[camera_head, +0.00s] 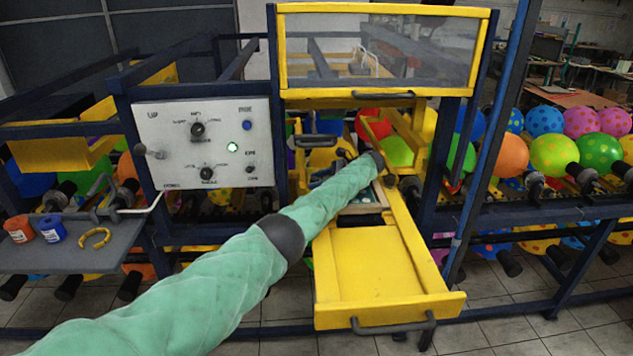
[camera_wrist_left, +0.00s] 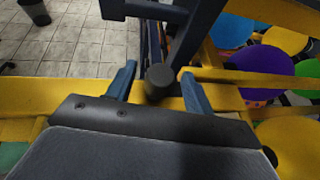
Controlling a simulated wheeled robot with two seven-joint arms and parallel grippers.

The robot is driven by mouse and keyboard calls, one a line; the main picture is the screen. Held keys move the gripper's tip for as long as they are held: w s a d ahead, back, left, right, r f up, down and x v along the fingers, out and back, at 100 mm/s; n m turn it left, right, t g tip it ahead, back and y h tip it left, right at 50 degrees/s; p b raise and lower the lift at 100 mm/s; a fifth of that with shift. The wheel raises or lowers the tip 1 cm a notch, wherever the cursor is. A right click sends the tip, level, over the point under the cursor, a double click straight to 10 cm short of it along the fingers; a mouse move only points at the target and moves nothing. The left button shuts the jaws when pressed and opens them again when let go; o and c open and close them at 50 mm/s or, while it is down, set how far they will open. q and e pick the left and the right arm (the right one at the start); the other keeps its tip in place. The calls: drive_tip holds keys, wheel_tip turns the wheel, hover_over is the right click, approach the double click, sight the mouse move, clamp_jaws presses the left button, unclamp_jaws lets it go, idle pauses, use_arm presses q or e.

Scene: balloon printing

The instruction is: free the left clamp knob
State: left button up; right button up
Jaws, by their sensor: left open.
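In the left wrist view, a black round clamp knob (camera_wrist_left: 160,82) stands by a yellow frame bar. My left gripper (camera_wrist_left: 158,73) is open, with one blue finger on each side of the knob. Small gaps seem to show between the fingers and the knob; I cannot tell whether either touches. In the head view, my green-sleeved left arm reaches from the lower left to the yellow frame, and my left gripper (camera_head: 391,177) is small and dark at its far end. The knob is hard to make out there. My right gripper is not in view.
A yellow drawer-like tray (camera_head: 375,265) juts out in front. A white control panel (camera_head: 205,145) stands left of the frame. A grey shelf (camera_head: 75,258) holds small containers and a yellow ring. Many coloured balloons (camera_head: 555,156) line the racks. A dark blue post (camera_head: 490,140) stands right.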

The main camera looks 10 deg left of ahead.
use_arm(q)
drive_tip(key=b+v, duration=0.1)
drive_tip(key=v, duration=0.4)
drive_tip(key=shift+d+f, duration=0.1)
drive_tip(key=shift+d, duration=0.1)
drive_tip(key=shift+w+d+r+b, duration=0.1)
drive_tip(key=shift+d+r+b, duration=0.25)
drive_tip(key=shift+d+b, duration=0.3)
drive_tip(key=shift+d+r, duration=0.15)
drive_tip(key=shift+d, duration=0.15)
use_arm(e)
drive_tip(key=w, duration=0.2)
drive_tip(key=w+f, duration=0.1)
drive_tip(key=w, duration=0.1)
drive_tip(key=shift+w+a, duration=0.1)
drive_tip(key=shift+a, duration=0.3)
